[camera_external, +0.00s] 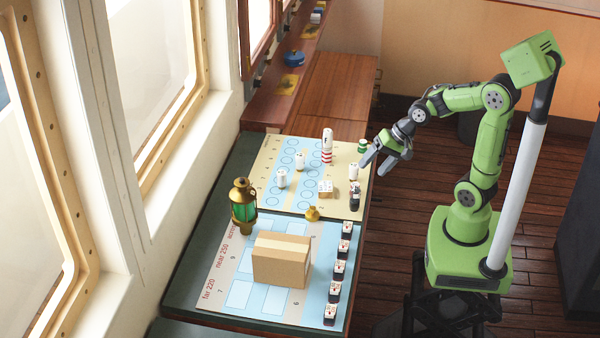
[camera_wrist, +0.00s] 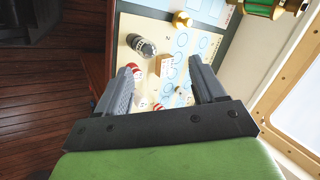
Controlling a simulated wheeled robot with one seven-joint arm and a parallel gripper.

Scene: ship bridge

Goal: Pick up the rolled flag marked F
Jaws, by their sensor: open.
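No letter F can be read on any piece, so I cannot tell which one is the rolled flag. On the beige chart, candidates in the external view are a small white cylinder (camera_external: 353,171), two more white cylinders (camera_external: 281,178) (camera_external: 300,160), and a tall red-and-white striped piece (camera_external: 327,147). My gripper (camera_external: 372,158) is open and empty, above the chart's right edge, close to the nearest white cylinder. In the wrist view, my open gripper (camera_wrist: 160,70) frames the chart; a red-and-white piece (camera_wrist: 158,107) shows between the fingers, and another is partly hidden by the left finger.
Windows line the left.

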